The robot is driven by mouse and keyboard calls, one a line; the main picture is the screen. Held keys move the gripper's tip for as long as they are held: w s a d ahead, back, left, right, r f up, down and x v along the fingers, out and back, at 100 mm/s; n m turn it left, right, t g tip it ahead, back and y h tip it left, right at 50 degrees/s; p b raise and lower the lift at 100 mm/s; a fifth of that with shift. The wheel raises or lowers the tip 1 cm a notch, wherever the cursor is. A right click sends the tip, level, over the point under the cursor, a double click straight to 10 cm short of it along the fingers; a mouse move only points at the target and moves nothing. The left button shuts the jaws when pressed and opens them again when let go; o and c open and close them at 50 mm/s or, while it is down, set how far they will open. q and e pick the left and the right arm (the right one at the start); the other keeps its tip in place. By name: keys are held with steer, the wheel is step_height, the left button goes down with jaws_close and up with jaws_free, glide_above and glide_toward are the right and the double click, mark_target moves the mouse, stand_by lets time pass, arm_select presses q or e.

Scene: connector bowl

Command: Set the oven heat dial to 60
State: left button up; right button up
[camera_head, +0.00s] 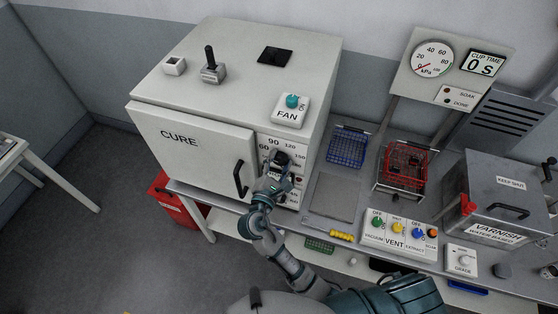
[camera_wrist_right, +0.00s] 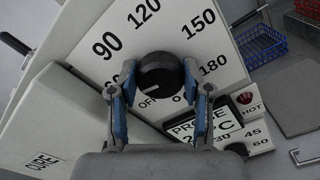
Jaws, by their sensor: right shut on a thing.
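The black heat dial (camera_wrist_right: 158,76) is on the white front panel of the oven (camera_head: 235,65), marked CURE. Numbers 60, 90, 120, 150 and 180 ring the dial, with OFF below it. My right gripper (camera_wrist_right: 160,88) has its two blue-padded fingers on either side of the dial and is shut on it. In the head view my right gripper (camera_head: 276,172) is at the panel and hides part of the dial. A small pale mark shows low on the dial near OFF, but its exact setting is unclear. My left gripper is out of view.
The oven door handle (camera_head: 240,178) sticks out just left of the dial. A digital PROBE display (camera_wrist_right: 205,125) and a red HOT lamp (camera_wrist_right: 245,98) are below right. A blue basket (camera_head: 346,146) and a red basket (camera_head: 402,168) stand on the bench to the right.

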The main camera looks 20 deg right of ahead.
steer(key=shift+f+m, duration=0.3)
steer(key=shift+f, duration=0.05)
stand_by(0.3)
steer(key=o, duration=1)
steer(key=shift+o, duration=0.8)
steer(key=shift+w+a+r, duration=0.1)
steer(key=shift+r, duration=0.05)
steer(key=v, duration=1.2)
